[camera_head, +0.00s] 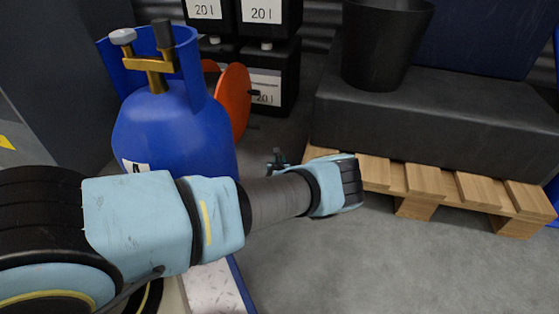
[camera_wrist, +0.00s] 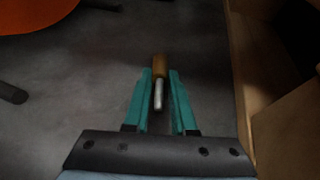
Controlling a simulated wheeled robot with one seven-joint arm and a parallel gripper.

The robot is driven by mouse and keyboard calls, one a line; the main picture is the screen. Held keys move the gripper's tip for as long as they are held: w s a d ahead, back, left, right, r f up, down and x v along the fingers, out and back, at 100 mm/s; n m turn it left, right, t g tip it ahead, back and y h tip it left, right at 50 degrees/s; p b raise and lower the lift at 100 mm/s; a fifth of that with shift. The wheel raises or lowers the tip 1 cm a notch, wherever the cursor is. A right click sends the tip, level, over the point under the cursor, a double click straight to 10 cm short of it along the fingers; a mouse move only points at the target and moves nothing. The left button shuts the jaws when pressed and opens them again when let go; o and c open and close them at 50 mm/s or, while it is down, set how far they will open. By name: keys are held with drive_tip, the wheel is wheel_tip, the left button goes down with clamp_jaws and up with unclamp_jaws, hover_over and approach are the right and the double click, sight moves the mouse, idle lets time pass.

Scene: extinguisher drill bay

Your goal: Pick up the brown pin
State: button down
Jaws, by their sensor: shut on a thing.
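The brown pin (camera_wrist: 160,68) has a brown upper part and a silvery metal shaft. In the wrist view it is between the two teal fingers of my gripper (camera_wrist: 160,92), which is shut on it. The brown end sticks out past the fingertips over the dark grey floor. In the head view my gripper (camera_head: 277,158) shows only as small dark teal fingers behind my forearm, and the pin cannot be made out there.
A blue gas cylinder (camera_head: 175,130) stands at left with an orange disc (camera_head: 234,100) behind it. A wooden pallet (camera_head: 425,183) bears a dark block (camera_head: 440,120) and a black bucket (camera_head: 383,45) at right. Black containers (camera_head: 270,75) are stacked behind. Grey floor (camera_head: 400,265) in front is clear.

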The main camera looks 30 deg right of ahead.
wheel_tip(320, 180, up, 27)
drive_tip(key=p, duration=1)
